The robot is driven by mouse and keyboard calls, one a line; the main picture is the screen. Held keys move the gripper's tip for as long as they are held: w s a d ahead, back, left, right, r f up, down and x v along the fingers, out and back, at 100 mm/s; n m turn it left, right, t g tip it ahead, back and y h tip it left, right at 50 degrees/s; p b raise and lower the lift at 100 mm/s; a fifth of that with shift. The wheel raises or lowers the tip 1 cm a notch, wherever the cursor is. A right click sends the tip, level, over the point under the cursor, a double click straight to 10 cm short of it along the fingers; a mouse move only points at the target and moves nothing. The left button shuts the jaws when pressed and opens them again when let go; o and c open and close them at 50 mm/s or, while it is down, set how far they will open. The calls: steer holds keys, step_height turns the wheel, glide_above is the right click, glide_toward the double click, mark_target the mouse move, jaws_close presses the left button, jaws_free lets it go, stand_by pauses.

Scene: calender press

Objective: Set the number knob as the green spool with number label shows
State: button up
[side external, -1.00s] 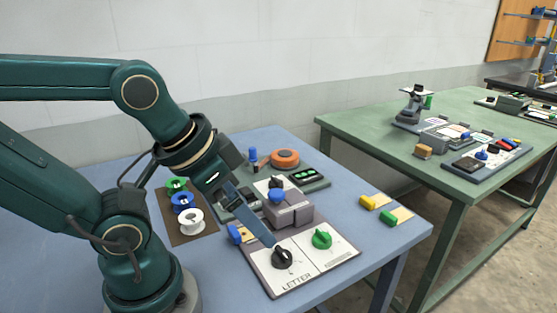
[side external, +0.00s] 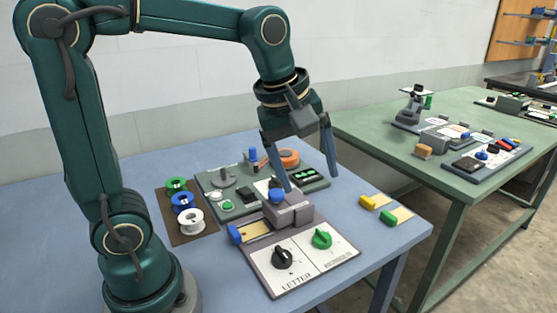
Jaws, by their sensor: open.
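The panel (side external: 305,280) at the front of the blue table carries a black knob (side external: 283,256) over the word LETTER. Beside it on the right is a green knob (side external: 322,239) over a second label too small to read surely. A green spool (side external: 176,185) stands at the back of a dark mat on the left; any number label on it cannot be read. My gripper (side external: 312,183) is open and empty, its two fingers pointing down above the grey press block, behind both knobs and apart from them.
A blue spool (side external: 183,202) and a white spool (side external: 190,222) share the dark mat (side external: 178,236). The grey block (side external: 290,213) with a blue ball stands behind the panel. An orange disc (side external: 287,156) lies farther back. Yellow (side external: 367,202) and green (side external: 388,218) pieces lie at right.

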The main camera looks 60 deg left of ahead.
steer(key=w+a+f+n+g, duration=0.1)
steer(key=w+f+n+g, duration=0.1)
steer(key=w+f+n, duration=0.25)
steer(key=g, duration=0.2)
glide_above(323, 233)
step_height(323, 233, down, 7)
steer(key=shift+w+d+r, duration=0.1)
steer(key=shift+w, duration=0.05)
steer(key=shift+f, duration=2.9)
jaws_close()
